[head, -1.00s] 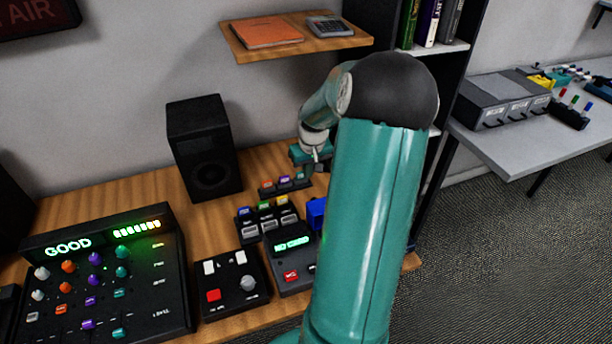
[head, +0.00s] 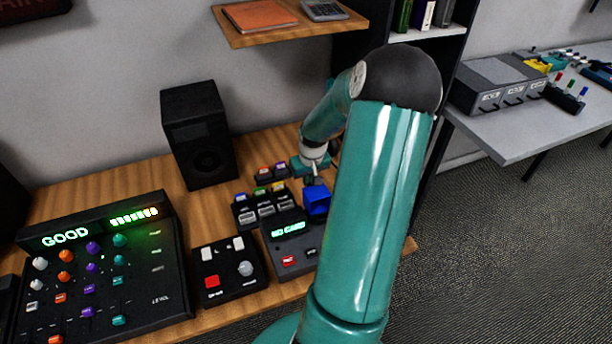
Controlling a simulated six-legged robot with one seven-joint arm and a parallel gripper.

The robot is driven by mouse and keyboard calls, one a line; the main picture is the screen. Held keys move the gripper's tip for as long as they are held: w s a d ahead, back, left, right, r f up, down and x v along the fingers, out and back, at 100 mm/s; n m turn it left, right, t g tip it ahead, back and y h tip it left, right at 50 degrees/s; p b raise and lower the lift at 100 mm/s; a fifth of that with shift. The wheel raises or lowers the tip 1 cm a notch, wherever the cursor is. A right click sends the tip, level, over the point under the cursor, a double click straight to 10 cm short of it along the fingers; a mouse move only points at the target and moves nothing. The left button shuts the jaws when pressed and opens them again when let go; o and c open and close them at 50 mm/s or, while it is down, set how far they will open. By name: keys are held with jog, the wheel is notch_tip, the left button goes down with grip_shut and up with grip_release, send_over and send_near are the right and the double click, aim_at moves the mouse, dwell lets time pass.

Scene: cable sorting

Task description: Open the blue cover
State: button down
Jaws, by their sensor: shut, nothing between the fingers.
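The blue cover (head: 317,201) is a small blue box shape on the right side of the black card device (head: 289,247), whose green display reads "NO CARD". The cover looks closed, and its right side is partly hidden by my arm. My gripper (head: 315,180) points down just above and behind the cover. Its fingertips are small and dark here, and I cannot tell whether they touch the cover. The gripper is shut and holds nothing.
Several colored cable plugs (head: 264,204) stand in holders left of the cover. A black button box (head: 228,270), a mixer panel (head: 105,270) and a speaker (head: 199,135) share the wooden desk. A wooden shelf (head: 285,28) hangs above.

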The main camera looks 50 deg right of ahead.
aim_at(315, 197)
jog(key=shift+s+a+r+t+h, duration=0.25)
jog(key=shift+s+r+t, duration=0.1)
jog(key=shift+r+t, duration=0.1)
jog(key=shift+s+a+r+t+h, duration=0.1)
jog(key=shift+s+r+t+h, duration=0.2)
jog(key=shift+r+t, duration=0.15)
jog(key=shift+s+a+r, duration=0.2)
jog(key=shift+s+r, duration=0.1)
jog(key=shift+r, duration=0.05)
